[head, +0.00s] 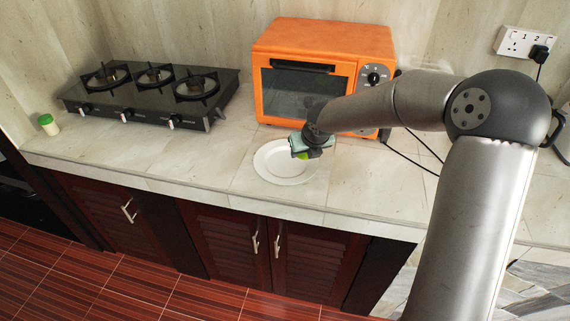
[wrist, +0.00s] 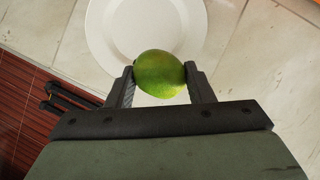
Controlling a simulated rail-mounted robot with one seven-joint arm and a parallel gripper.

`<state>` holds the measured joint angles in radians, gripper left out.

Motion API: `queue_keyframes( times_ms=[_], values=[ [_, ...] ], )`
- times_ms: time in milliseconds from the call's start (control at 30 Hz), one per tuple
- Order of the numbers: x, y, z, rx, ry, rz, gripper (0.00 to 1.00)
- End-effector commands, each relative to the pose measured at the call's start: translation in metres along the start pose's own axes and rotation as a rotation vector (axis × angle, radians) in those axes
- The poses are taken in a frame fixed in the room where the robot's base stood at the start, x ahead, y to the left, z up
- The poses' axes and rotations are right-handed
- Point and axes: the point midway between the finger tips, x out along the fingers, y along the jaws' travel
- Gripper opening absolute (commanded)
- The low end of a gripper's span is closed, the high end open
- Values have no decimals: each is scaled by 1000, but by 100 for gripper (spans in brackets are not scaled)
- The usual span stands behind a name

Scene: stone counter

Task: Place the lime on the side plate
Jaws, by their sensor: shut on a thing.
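The green lime (wrist: 160,73) is between the two fingers of my gripper (wrist: 160,80) in the wrist view, and the fingers are shut on it. In the head view a bit of the lime (head: 302,156) shows under my gripper (head: 308,152). The white side plate (head: 271,162) lies on the counter below and around the gripper. In the wrist view the plate (wrist: 110,35) is behind the lime, toward the top. The lime overlaps the plate in both views; I cannot tell whether it touches it.
An orange toaster oven (head: 323,41) stands behind the plate. A black gas stove (head: 150,95) is at the back left, with a small green-lidded jar (head: 48,125) beside it. The counter left and right of the plate is clear. The counter's front edge (head: 230,198) is close to the plate.

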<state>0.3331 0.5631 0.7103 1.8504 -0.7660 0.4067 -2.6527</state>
Motion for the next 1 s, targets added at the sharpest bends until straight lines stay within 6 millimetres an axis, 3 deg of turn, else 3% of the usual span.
queue_keyframes(
  times_ms=[100, 333, 567, 800, 1000],
  values=[
    [25, 20, 16, -5, 2, 3, 25],
    [74, 35, 18, -2, 2, -1, 25],
    [93, 42, 20, 1, 2, -1, 25],
    [119, 42, 6, -1, 2, -2, 25],
    [121, 41, 6, 1, 0, -2, 25]
  ],
)
